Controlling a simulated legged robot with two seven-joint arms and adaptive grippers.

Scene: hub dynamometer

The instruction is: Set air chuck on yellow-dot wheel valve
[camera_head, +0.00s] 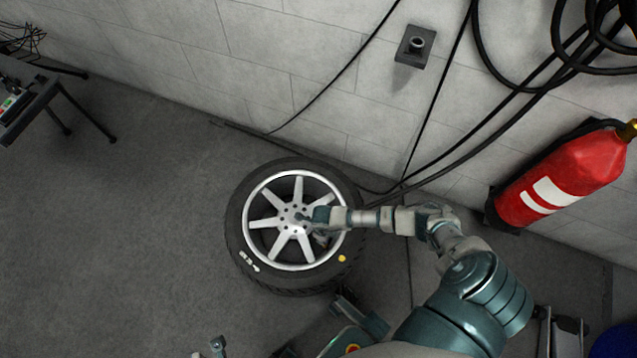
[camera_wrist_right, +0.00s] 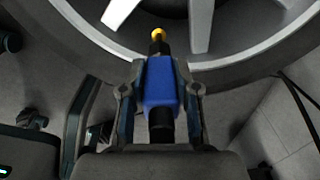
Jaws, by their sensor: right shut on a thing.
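The wheel (camera_head: 256,235) lies flat on the floor, a black tyre around a silver spoked rim. A yellow dot (camera_head: 341,258) is on its tyre at the lower right. My right gripper (camera_head: 308,217) reaches over the wheel from the right. In the right wrist view it is shut on the blue air chuck (camera_wrist_right: 160,84), which has a black end and a brass-coloured tip (camera_wrist_right: 158,33) pointing toward the rim (camera_wrist_right: 250,62). I cannot tell whether the tip touches anything. The valve is not distinguishable.
A red fire extinguisher (camera_head: 560,180) leans by the wall at the right. Black hoses (camera_head: 500,128) hang along the wall and reach the floor behind the wheel. A dark square wall mount (camera_head: 415,45) is above. A bench (camera_head: 28,108) stands at the far left. Floor left of the wheel is clear.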

